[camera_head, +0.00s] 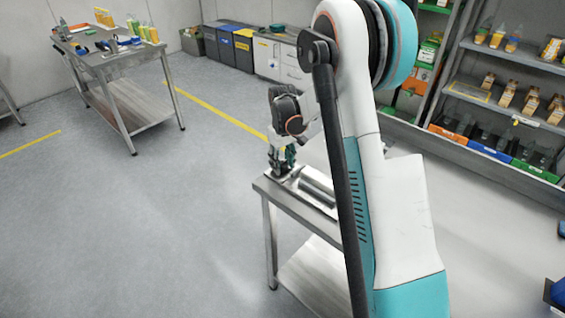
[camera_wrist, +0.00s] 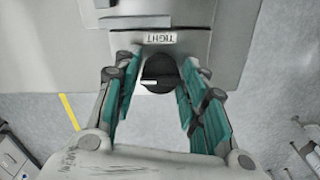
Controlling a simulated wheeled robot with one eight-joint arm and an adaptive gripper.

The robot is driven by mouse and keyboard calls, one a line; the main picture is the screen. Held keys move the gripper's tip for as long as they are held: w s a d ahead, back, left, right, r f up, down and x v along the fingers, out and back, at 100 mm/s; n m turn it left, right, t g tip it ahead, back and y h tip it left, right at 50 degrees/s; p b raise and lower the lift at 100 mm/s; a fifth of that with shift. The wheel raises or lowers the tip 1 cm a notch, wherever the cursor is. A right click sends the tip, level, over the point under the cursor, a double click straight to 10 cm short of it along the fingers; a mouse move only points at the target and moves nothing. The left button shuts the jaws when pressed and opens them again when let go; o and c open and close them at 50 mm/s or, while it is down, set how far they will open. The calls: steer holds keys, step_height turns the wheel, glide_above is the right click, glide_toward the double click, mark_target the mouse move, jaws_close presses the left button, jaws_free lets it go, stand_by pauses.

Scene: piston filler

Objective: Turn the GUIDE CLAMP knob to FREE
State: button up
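The guide clamp knob (camera_wrist: 162,70) is round and dark in the wrist view, with a short white mark pointing to the left of the picture. A label reading TIGHT (camera_wrist: 158,38) sits above it, upside down. No FREE label can be read. My gripper (camera_wrist: 158,63) is open, with its green-padded fingers spread on the left and right of the knob. I see gaps beside the knob and cannot tell any contact. In the head view my gripper (camera_head: 283,158) is low at the far left corner of a steel table (camera_head: 266,190); the knob cannot be made out there.
A metal machine part (camera_head: 312,188) lies on the steel table, partly hidden behind my arm. Another table (camera_head: 105,58) with bottles stands at the back left. Shelves (camera_head: 500,100) line the right, bins (camera_head: 220,42) the back wall. The floor on the left is clear.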

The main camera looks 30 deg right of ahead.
mark_target(282, 163)
step_height(282, 163, up, 12)
stand_by(0.8)
stand_by(0.3)
